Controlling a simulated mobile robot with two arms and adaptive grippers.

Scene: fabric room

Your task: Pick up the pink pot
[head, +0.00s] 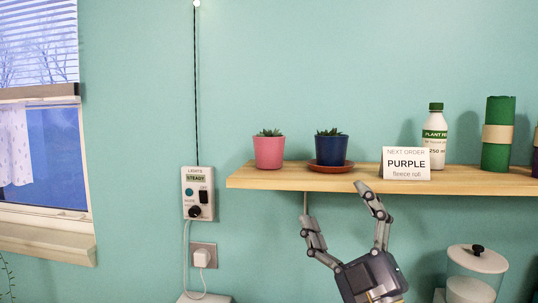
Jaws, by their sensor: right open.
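The pink pot (269,152) with a small green plant stands upright near the left end of the wooden shelf (290,179). My right gripper (336,208) is below the shelf and to the right of the pink pot, with its fingers pointing up and spread apart. It is empty and clear of the pot. One fingertip shows close to the shelf's front edge; I cannot tell whether it touches. My left gripper is not in view.
A blue pot (331,149) on a terracotta saucer (331,167) stands right of the pink pot. A "PURPLE" card (406,163), white bottle (434,138) and green roll (497,135) follow. A lidded jar (473,271) is below. A light control box (198,194) hangs left.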

